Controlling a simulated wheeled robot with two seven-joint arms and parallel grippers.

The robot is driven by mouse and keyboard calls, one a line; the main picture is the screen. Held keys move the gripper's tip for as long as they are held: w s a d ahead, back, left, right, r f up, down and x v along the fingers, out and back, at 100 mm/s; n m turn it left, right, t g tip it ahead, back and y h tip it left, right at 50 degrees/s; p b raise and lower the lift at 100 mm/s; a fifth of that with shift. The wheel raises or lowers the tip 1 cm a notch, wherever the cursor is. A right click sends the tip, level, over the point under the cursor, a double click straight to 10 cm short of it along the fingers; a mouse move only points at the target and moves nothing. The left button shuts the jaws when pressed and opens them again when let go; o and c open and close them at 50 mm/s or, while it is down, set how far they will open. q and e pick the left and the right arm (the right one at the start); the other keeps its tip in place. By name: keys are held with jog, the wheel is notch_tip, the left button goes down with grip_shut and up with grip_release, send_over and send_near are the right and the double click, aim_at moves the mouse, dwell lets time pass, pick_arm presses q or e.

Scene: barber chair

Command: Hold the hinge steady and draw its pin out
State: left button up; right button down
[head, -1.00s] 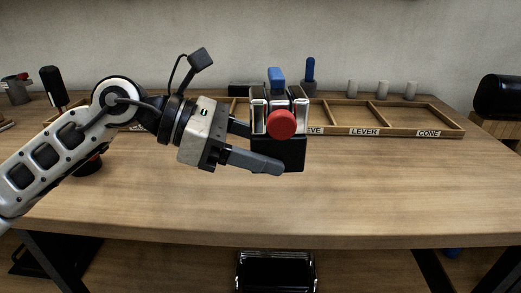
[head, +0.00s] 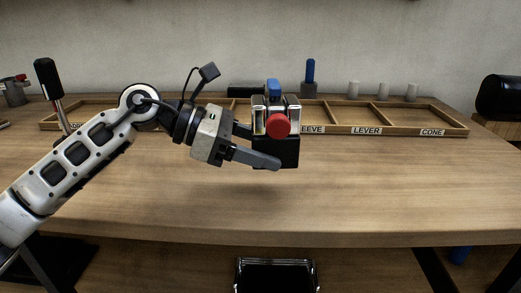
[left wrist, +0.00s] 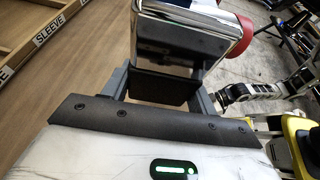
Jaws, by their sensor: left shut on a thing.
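The hinge has chrome upright leaves (head: 292,112), a black block-like lower part (head: 285,152) and a round red knob (head: 277,125) facing me. A blue piece (head: 273,88) shows just above the leaves; I cannot tell if it belongs to the hinge. My left gripper (head: 257,146) is shut on the hinge, coming from the left, and holds it above the table. In the left wrist view the black part (left wrist: 165,85) is between the fingers, with the chrome (left wrist: 180,30) above and the red knob (left wrist: 240,32) at right. The pin's shaft is hidden. My right gripper is not in view.
A wooden tray (head: 345,131) with labelled compartments runs along the back of the table (head: 350,195). A blue-handled peg (head: 310,72) and several pale cylinders (head: 382,91) stand behind it. A black-handled tool (head: 46,80) stands at left. The front tabletop is clear.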

aim_at(261, 172)
pick_arm(q)
jog(key=shift+w+f+b, duration=0.3)
jog(key=shift+w+f, duration=0.1)
jog(key=shift+w, duration=0.15)
jog(key=shift+w+f+b, duration=0.3)
jog(key=shift+w+f, duration=0.15)
jog(key=shift+w, duration=0.05)
jog(key=shift+w+f+b, duration=0.4)
jog(key=shift+w+f, duration=0.15)
jog(key=shift+w, duration=0.15)
jog(key=shift+w+f+b, duration=0.3)
jog(key=shift+w+f, duration=0.35)
jog(key=shift+w, duration=0.05)
jog(key=shift+w+a+f+b, duration=0.1)
jog(key=shift+w+f+b, duration=0.3)
jog(key=shift+w+b, duration=0.1)
jog(key=shift+w+f, duration=0.1)
jog(key=shift+w, duration=0.05)
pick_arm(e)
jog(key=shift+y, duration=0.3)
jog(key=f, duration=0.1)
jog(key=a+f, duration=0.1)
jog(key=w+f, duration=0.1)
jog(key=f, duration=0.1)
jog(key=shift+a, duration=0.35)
pick_arm(q)
jog(key=shift+f, duration=0.25)
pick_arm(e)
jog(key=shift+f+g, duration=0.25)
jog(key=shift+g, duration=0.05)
